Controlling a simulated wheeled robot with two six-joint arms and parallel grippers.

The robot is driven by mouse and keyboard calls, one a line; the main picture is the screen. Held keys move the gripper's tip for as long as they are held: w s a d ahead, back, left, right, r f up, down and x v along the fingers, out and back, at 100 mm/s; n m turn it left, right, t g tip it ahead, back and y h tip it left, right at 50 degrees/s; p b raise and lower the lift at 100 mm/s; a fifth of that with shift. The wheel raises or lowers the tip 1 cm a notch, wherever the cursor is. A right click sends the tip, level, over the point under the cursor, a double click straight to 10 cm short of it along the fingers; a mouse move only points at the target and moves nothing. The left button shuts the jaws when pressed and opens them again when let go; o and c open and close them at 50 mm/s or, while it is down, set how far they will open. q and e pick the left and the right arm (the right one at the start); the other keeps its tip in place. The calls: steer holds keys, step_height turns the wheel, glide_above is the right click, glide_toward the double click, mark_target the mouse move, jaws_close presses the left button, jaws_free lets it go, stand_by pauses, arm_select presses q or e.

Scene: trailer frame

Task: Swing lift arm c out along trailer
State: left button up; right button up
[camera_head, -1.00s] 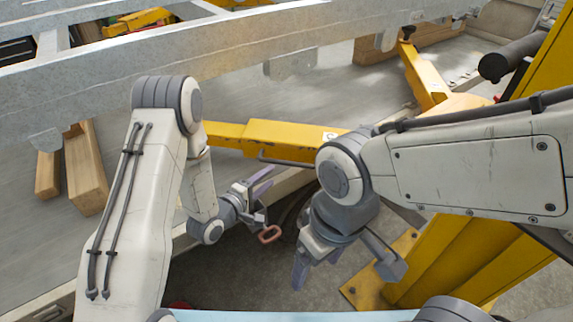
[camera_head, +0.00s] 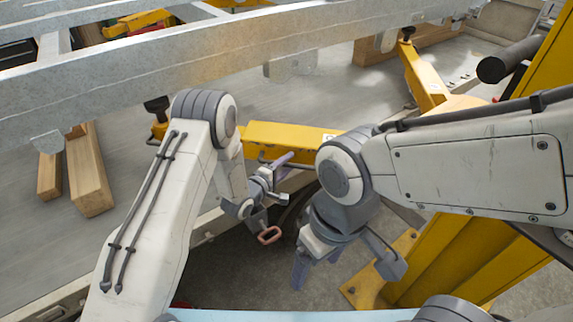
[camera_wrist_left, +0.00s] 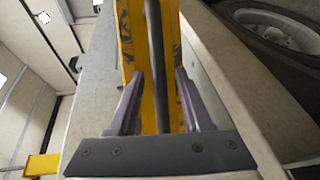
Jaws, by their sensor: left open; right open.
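A yellow lift arm (camera_head: 290,138) reaches across the middle of the head view under the galvanized trailer frame (camera_head: 200,52). It has a small white label I cannot read, so I cannot confirm it is arm c. Its black-padded end (camera_head: 157,104) shows at the left, beyond my left arm. My left gripper (camera_head: 281,172) is open beside this yellow arm. In the left wrist view a dark bar (camera_wrist_left: 154,50), with yellow metal (camera_wrist_left: 128,45) behind it, lies between the two purple fingers. My right gripper (camera_head: 302,268) is open, low and away from the arm.
A yellow post (camera_head: 440,265) with a bolted base plate stands at the right. Another yellow arm (camera_head: 424,78) reaches toward the frame. Wooden blocks (camera_head: 88,175) lie at the left. A tyre (camera_wrist_left: 275,35) shows in the wrist view.

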arm_select(q)
jaws_close()
stand_by(1.3)
